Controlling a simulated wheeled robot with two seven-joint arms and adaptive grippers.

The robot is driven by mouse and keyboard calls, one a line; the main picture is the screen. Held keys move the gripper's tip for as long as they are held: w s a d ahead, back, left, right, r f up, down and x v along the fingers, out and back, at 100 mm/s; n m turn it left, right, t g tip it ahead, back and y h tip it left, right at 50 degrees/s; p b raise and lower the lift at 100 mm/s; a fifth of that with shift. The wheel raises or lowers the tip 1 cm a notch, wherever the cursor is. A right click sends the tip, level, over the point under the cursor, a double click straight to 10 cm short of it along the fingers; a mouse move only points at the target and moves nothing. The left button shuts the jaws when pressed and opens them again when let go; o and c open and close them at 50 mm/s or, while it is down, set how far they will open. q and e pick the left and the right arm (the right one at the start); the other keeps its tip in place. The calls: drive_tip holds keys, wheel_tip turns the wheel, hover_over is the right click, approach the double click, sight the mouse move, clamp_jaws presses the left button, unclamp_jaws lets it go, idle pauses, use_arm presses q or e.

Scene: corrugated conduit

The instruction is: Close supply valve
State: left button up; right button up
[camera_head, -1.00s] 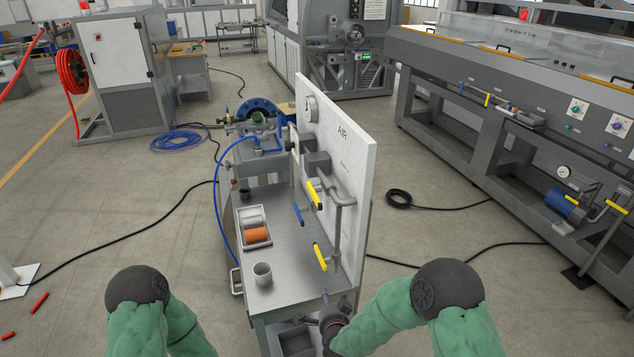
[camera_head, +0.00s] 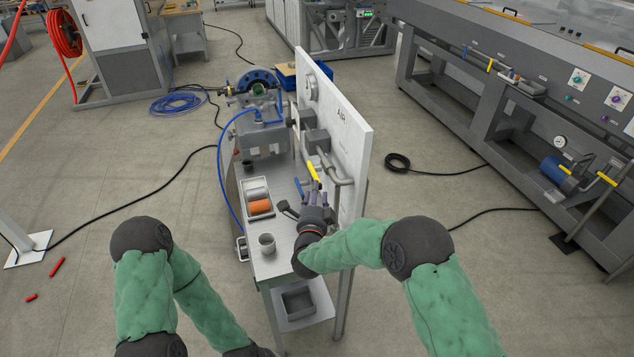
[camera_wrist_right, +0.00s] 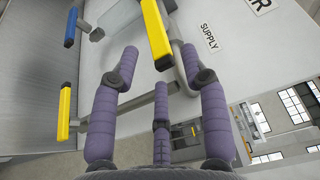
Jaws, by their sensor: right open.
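The supply valve's yellow lever (camera_wrist_right: 155,35) shows in the right wrist view, close to the SUPPLY label (camera_wrist_right: 209,36) on the white panel. In the head view I take it to be the yellow lever (camera_head: 313,171) on the panel's front. My right gripper (camera_head: 313,193) is open, just in front of and below that lever. In the right wrist view, the padded fingertips (camera_wrist_right: 159,52) stand on either side of the lever's near end; contact cannot be told. A second yellow lever (camera_wrist_right: 66,110) lies left of the fingers. My left gripper is outside the head view.
A blue lever (camera_head: 299,188) is left of the right gripper. The bench (camera_head: 272,265) carries a tray (camera_head: 258,188) with an orange roll (camera_head: 260,206) and a grey cup (camera_head: 267,243). The white panel (camera_head: 347,150) stands close on the right.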

drive_tip(key=shift+w+d+p, duration=0.2)
drive_tip(key=shift+w+p, duration=0.15)
drive_tip(key=shift+w, duration=2)
clamp_jaws()
